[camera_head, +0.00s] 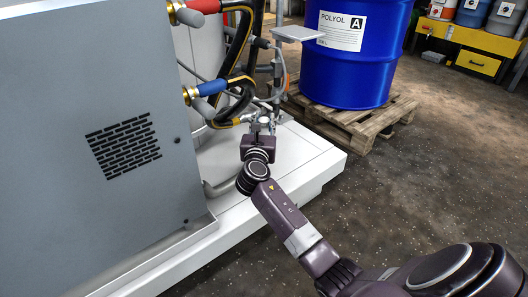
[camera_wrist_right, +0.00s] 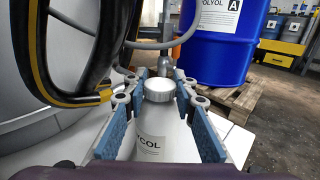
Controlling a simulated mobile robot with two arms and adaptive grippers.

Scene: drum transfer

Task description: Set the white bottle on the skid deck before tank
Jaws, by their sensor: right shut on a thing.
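The white bottle (camera_wrist_right: 165,130) is between the blue-padded fingers of my right gripper (camera_wrist_right: 163,98) in the right wrist view. Its ribbed white cap (camera_wrist_right: 159,89) and part of a label ending in "COL" show. My right gripper is shut on it. In the head view my right gripper (camera_head: 262,126) is over the white skid deck (camera_head: 310,158), in front of the pale tank (camera_head: 207,55); the bottle is mostly hidden there. I cannot tell whether its base touches the deck. My left gripper is not in view.
Black and yellow hoses (camera_head: 240,50) and brass fittings with red and blue handles are close beside the gripper. A grey cabinet (camera_head: 90,200) fills the left. A blue POLYOL drum (camera_head: 345,75) stands on a wooden pallet (camera_head: 362,135). The floor at right is open.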

